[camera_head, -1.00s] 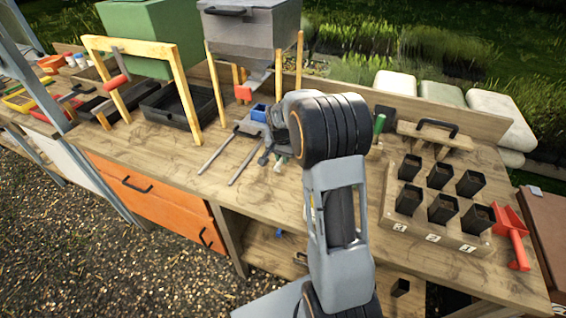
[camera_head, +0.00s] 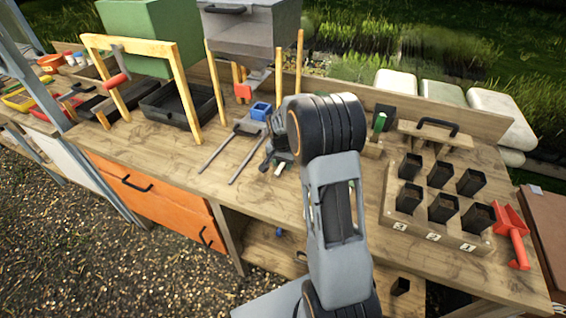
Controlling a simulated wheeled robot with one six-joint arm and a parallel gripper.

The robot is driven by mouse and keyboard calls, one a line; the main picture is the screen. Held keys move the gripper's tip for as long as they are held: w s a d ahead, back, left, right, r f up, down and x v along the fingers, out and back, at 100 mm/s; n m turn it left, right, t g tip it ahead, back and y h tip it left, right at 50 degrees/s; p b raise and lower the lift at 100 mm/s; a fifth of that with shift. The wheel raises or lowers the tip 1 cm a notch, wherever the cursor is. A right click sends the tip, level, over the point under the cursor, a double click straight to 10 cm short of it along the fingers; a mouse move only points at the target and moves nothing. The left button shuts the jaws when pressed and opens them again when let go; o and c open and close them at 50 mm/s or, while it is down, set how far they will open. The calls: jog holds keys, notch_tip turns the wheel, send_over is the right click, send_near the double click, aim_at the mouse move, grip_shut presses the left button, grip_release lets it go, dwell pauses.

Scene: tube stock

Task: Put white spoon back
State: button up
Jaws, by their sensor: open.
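My gripper (camera_head: 268,158) is low over the middle of the wooden workbench (camera_head: 270,195), partly hidden behind my own arm. It is open. A small pale piece (camera_head: 279,168) shows right by its fingers. I cannot tell whether this is the white spoon or whether it touches the fingers. No spoon shape is clear anywhere else.
A rack of black pots (camera_head: 440,208) and a red scoop (camera_head: 512,235) are at the right. A black tray (camera_head: 178,108) under a wooden frame is left. The front middle is bare.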

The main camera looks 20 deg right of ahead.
aim_at(282, 165)
jog(key=shift+r, duration=0.1)
notch_tip(282, 165, up, 11)
jog(key=a, duration=0.1)
jog(key=s+a+r+n+t, duration=0.1)
jog(key=s+a+n, duration=0.2)
jog(key=s, duration=0.4)
jog(key=s+a+r+n+t, duration=0.1)
jog(key=s+a+n, duration=0.2)
jog(key=s, duration=0.4)
jog(key=s+a+n+y, duration=0.1)
jog(key=s+a+n, duration=0.2)
jog(key=s, duration=0.5)
jog(key=shift+a+r+n+t, duration=0.4)
